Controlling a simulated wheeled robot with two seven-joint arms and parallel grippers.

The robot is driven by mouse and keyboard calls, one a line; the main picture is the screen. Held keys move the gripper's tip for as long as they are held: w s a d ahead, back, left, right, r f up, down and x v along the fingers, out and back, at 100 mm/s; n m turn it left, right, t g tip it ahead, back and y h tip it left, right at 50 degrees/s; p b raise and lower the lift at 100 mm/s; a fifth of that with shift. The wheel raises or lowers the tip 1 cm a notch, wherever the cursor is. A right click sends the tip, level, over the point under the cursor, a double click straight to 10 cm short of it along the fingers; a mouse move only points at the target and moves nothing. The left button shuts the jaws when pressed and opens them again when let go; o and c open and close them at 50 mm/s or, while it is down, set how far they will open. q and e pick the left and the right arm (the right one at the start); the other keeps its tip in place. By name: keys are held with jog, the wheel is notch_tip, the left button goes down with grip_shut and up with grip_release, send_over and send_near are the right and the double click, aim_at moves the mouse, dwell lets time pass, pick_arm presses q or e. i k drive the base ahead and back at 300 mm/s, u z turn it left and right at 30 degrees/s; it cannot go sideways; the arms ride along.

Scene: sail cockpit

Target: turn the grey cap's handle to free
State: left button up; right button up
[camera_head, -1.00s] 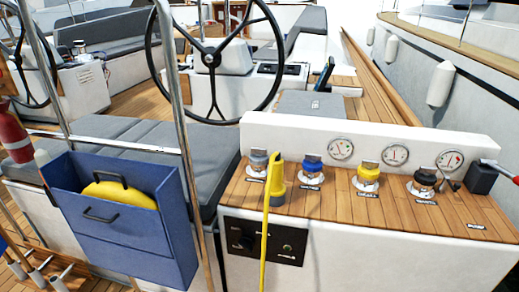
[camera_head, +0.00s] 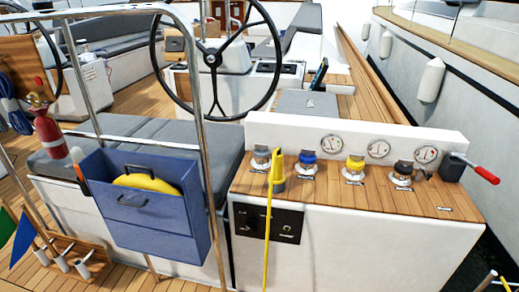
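The grey cap (camera_head: 261,153) is the leftmost of the deck caps on the wooden console top (camera_head: 330,195). It sits in a pale metal collar, and a small upright piece shows behind it. Its handle is too small for me to tell which way it points. A yellow plug (camera_head: 278,170) stands upright just right of the grey cap, apart or touching I cannot tell, with a yellow cable hanging down the front. A blue cap (camera_head: 307,158), a yellow cap (camera_head: 355,163) and a black cap (camera_head: 402,170) follow to the right. Neither of my grippers is in view.
Round gauges (camera_head: 378,148) line the white back wall. A red-handled lever (camera_head: 485,174) sticks out at the right end. A black socket panel (camera_head: 268,223) is on the front face. A blue bin (camera_head: 150,205) and a steel rail post (camera_head: 205,130) stand left of the console.

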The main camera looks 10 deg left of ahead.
aim_at(261, 147)
jog(key=z, duration=1.45)
jog(key=i, duration=1.9)
jog(key=u, duration=3.45)
